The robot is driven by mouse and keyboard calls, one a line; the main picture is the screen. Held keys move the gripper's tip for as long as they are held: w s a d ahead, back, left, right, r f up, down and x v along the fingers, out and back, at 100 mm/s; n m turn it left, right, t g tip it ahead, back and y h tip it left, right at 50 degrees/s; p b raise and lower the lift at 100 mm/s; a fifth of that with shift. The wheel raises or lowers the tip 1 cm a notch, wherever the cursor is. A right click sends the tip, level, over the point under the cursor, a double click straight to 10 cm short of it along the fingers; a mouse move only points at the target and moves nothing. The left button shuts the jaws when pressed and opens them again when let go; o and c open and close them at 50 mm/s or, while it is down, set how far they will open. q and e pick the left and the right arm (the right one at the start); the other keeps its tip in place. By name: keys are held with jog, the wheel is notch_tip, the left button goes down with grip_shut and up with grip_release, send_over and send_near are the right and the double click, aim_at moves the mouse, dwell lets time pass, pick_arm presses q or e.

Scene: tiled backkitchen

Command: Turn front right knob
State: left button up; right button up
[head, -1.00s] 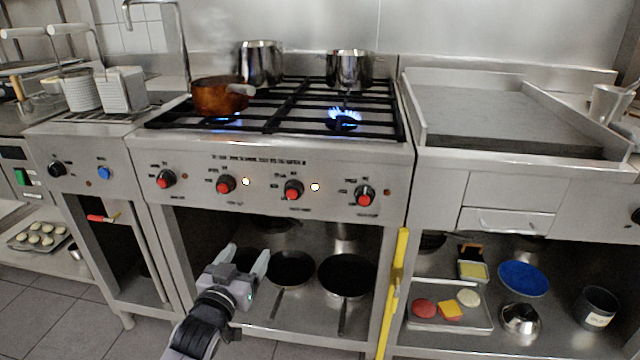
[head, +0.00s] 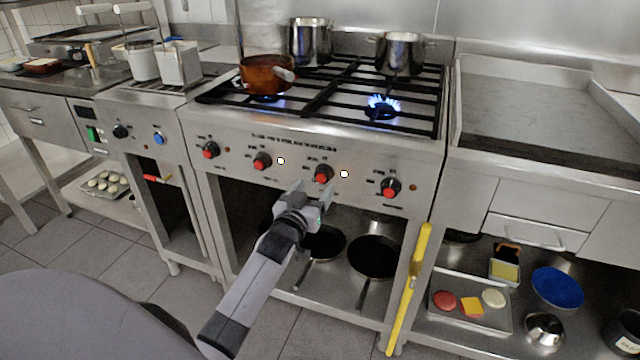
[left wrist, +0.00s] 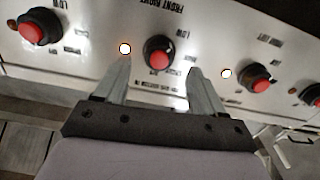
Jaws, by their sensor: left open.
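The front right knob is red with a black base (head: 323,173), third from the left on the steel stove panel. In the left wrist view the knob (left wrist: 158,53) appears upside down under the "FRONT RIGHT" label, between two lit lamps. My left gripper (head: 313,188) is open just in front of and below this knob. In the left wrist view its fingertips (left wrist: 158,72) stand to either side of the knob's lower edge, apparently apart from it. A blue flame (head: 382,105) burns at the front right burner. My right gripper is not in view.
Other red knobs (head: 262,160) and (head: 391,187) flank it on the panel. A copper pan (head: 266,74) sits over a flame; steel pots (head: 400,52) stand behind. Black frying pans (head: 373,257) lie on the lower shelf. A yellow bar (head: 408,290) stands right of the stove.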

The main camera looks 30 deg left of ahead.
aim_at(320, 180)
pick_arm(q)
jog(key=shift+x, duration=1.85)
jog(key=c, duration=1.1)
